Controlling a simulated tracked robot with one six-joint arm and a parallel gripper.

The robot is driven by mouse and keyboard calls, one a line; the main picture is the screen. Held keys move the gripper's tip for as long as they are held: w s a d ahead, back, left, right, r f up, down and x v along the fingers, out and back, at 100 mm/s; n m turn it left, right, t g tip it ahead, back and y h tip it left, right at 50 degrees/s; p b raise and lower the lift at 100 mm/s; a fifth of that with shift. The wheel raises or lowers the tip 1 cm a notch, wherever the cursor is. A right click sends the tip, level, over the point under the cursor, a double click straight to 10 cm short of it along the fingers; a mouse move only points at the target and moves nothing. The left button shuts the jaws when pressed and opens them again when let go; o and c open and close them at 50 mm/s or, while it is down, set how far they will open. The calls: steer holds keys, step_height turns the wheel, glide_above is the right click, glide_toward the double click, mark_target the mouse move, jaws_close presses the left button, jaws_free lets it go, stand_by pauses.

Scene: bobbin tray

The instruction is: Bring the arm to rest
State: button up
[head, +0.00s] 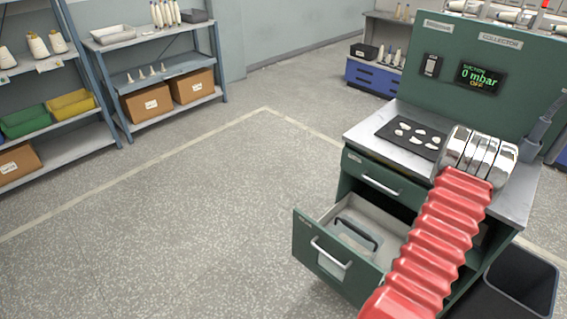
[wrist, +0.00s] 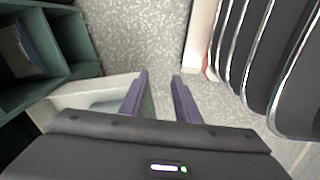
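My gripper (wrist: 160,85) shows in the wrist view as two purple fingers standing apart. Nothing is held between them; I see speckled floor past the tips. In the head view my red ribbed arm reaches up from the lower right across the green workbench (head: 352,208). The gripper's fingers cannot be made out there. The lower drawer (head: 315,245) of the bench is pulled open, and a grey item with a black handle (head: 357,233) lies in it. The drawer's pale edge also shows at the left in the wrist view (wrist: 75,96).
On the benchtop a black mat (head: 388,136) carries several small white pieces. A display (head: 481,77) reads 0 mbar, OFF. A dark bin (head: 522,280) stands at the right. Shelves (head: 165,70) hold boxes and cones at the left. The floor (head: 200,220) between is clear.

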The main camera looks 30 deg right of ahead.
steer(key=w+a+r+m+g, duration=0.15)
steer(key=w+a+r, duration=0.3)
steer(key=r, duration=0.75)
steer(key=w+a+r+m, duration=0.3)
steer(key=w+a+r, duration=0.15)
steer(key=r, duration=0.85)
steer(key=w+a+r+n+t, duration=0.2)
steer(key=a+r+t, duration=0.1)
steer(key=a+r, duration=0.9)
steer(key=w+a+r+n+t, duration=0.2)
steer(key=a+r+n+t, duration=0.1)
steer(key=a+r, duration=0.9)
steer(key=a, duration=0.2)
steer(key=shift+w+a+r+t, duration=0.3)
steer(key=shift+a+t, duration=0.05)
